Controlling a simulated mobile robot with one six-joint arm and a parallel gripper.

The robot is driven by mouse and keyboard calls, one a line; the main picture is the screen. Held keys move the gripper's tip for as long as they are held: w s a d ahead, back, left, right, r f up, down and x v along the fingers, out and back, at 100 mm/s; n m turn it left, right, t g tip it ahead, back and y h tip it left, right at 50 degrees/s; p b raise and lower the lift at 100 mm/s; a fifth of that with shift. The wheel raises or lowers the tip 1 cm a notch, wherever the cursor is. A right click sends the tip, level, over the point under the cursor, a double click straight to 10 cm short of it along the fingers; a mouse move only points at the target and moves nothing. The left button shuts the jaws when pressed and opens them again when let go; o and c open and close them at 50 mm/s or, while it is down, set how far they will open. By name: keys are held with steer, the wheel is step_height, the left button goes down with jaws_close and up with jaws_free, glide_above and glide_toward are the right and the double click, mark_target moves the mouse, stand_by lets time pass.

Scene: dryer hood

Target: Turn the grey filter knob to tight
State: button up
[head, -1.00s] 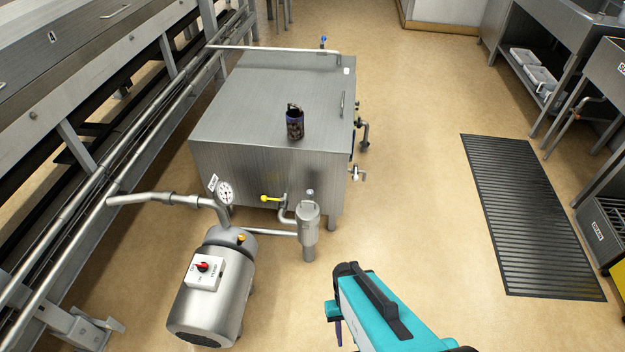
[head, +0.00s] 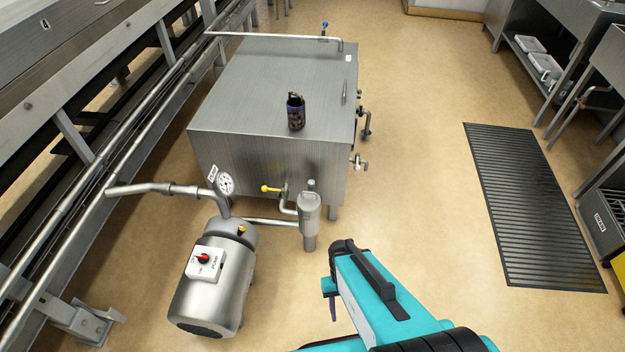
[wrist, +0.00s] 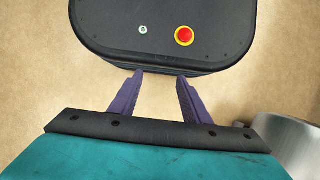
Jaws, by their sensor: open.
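The small grey filter knob (head: 311,184) sits on top of the upright metal filter housing (head: 310,222), beside the yellow-handled valve (head: 271,189) at the front of the steel tank. The knob is too small to read its setting. My gripper (head: 332,308) shows low in the head view, below and to the right of the filter, apart from it. In the wrist view my gripper (wrist: 160,78) has its two purple fingers spread with nothing between them. The knob is not visible in the wrist view.
A pump motor (head: 213,285) with a red switch stands left of the filter. A pressure gauge (head: 226,183) rises above it. Floor is clear to the right, up to a floor grate (head: 535,210).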

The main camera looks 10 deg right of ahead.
steer(key=w+r+t+b, duration=0.1)
steer(key=w+r, duration=0.3)
steer(key=w, duration=1)
steer(key=w+r+m+t+b, duration=0.1)
steer(key=w+r, duration=0.3)
steer(key=w, duration=1.1)
steer(key=w+a+r+t, duration=0.1)
steer(key=w+r, duration=0.3)
steer(key=w, duration=1)
steer(key=shift+w+a+m+t+b, duration=0.1)
steer(key=shift+w+m+t+b, duration=0.1)
steer(key=shift+m+t+b, duration=0.3)
step_height(320, 180, up, 9)
steer(key=t, duration=0.1)
glide_above(311, 182)
steer(key=shift+w+f, duration=0.1)
steer(key=shift+f, duration=0.05)
steer(key=shift+f, duration=0.1)
step_height(311, 182, down, 14)
steer(key=shift+r, duration=0.15)
steer(key=c, duration=1)
